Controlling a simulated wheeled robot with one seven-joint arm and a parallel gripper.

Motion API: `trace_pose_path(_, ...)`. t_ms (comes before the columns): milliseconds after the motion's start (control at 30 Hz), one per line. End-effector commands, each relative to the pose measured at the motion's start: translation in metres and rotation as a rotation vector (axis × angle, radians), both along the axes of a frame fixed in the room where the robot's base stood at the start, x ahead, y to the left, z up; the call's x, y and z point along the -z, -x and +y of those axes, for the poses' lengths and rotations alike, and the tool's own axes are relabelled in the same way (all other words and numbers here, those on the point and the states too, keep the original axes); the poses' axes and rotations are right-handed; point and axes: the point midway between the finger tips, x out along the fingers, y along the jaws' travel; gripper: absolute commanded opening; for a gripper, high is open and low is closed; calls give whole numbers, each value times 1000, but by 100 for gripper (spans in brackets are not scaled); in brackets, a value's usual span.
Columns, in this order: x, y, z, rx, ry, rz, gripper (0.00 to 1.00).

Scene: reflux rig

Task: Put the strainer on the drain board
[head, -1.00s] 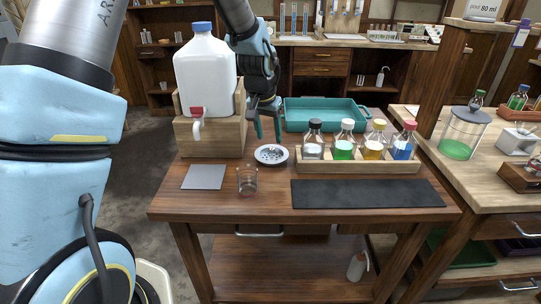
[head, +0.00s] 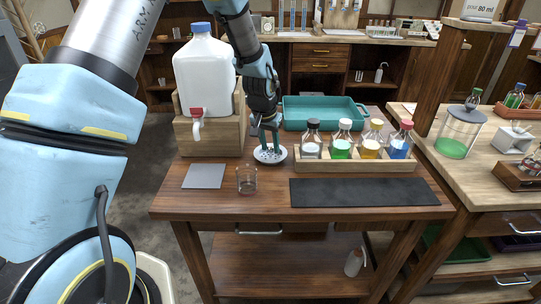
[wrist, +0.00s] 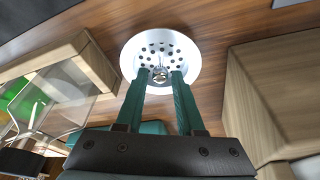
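The strainer (head: 261,158) is a round, pale metal dish with dark holes, lying on the wooden table between the jug stand and the bottle rack. In the wrist view the strainer (wrist: 188,54) shows a small metal knob (wrist: 160,74) at its centre. My gripper (head: 268,150) points down over the strainer. Its two green fingers (wrist: 162,77) stand on either side of the knob, with a narrow gap visible around it. A dark flat board (head: 365,192) lies at the table's front right and a grey square plate (head: 204,176) at the front left; I cannot tell which is the drain board.
A large white jug (head: 205,75) with a red tap sits on a wooden stand (head: 222,138) left of my gripper. A rack (head: 355,165) of several capped bottles stands close on the right. A glass beaker (head: 247,181) stands in front, a teal tray (head: 322,122) behind.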

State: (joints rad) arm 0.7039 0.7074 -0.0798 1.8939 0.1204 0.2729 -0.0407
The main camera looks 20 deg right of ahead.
Motion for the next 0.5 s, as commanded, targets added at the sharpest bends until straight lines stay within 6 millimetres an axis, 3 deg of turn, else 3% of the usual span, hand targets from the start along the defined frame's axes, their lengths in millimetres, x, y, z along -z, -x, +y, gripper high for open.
trace_pose_path(67,0,0,0,0,0,0,27)
trace_pose_path(300,0,0,0,0,0,0,0)
trace_pose_path(500,0,0,0,0,0,0,0)
